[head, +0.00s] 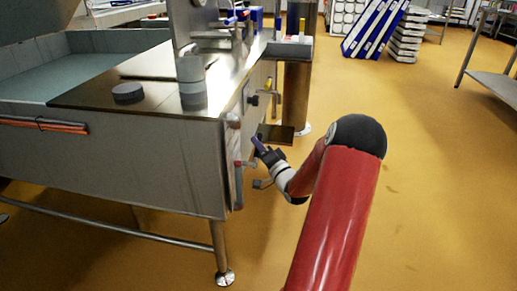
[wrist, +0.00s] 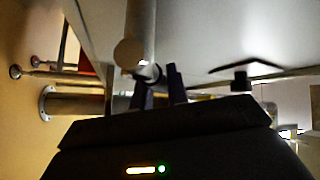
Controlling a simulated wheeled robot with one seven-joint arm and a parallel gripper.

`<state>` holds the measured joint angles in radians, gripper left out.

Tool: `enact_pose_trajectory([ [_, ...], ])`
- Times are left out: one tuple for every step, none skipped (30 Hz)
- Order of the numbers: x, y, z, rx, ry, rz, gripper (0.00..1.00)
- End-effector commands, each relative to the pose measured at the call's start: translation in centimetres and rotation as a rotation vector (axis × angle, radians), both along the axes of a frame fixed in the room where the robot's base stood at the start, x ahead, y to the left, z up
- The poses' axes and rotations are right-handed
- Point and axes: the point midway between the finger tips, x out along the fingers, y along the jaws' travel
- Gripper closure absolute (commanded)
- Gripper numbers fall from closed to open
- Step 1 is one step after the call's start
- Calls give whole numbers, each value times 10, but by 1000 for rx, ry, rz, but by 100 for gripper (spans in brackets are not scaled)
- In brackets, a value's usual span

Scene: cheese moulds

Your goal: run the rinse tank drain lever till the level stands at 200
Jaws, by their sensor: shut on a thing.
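My gripper (head: 259,146) is at the right-hand end of the steel unit, low beside its side panel. Its dark fingers also show in the wrist view (wrist: 160,88), shut on a small part that they mostly hide; by its place I take it for the drain lever. Close to the fingertips in the wrist view is a pale pipe with a round end (wrist: 129,52). The tank (head: 80,75) is a wide, open steel basin with a pale blue-green inside at the left. I cannot read any level scale or number.
A dark round puck (head: 128,93) and a grey cylinder (head: 191,82) stand on the worktop. A black knob (head: 253,100) and a yellow handle (head: 269,85) are on the side panel above my gripper. The yellow floor at the right is open; a steel table (head: 495,85) stands far right.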

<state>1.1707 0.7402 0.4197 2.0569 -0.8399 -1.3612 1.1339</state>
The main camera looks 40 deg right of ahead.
Motion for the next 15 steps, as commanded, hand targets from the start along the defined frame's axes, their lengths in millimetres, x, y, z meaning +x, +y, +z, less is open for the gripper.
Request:
enact_pose_trajectory([
  [-1, 0, -1, 0, 3, 1, 100],
  [-1, 0, -1, 0, 3, 1, 100],
  [-1, 0, -1, 0, 3, 1, 100],
  [-1, 0, -1, 0, 3, 1, 100],
  [-1, 0, -1, 1, 3, 1, 100],
  [-1, 0, -1, 1, 4, 0, 100],
  [-1, 0, -1, 1, 4, 0, 100],
  [-1, 0, -1, 1, 4, 0, 83],
  [-1, 0, -1, 1, 4, 1, 77],
  [-1, 0, -1, 1, 4, 0, 73],
  [-1, 0, -1, 1, 4, 0, 70],
  [0, 0, -1, 1, 3, 1, 64],
  [0, 0, -1, 1, 3, 1, 62],
  [0, 0, -1, 1, 3, 1, 62],
  [0, 0, -1, 1, 3, 1, 62],
])
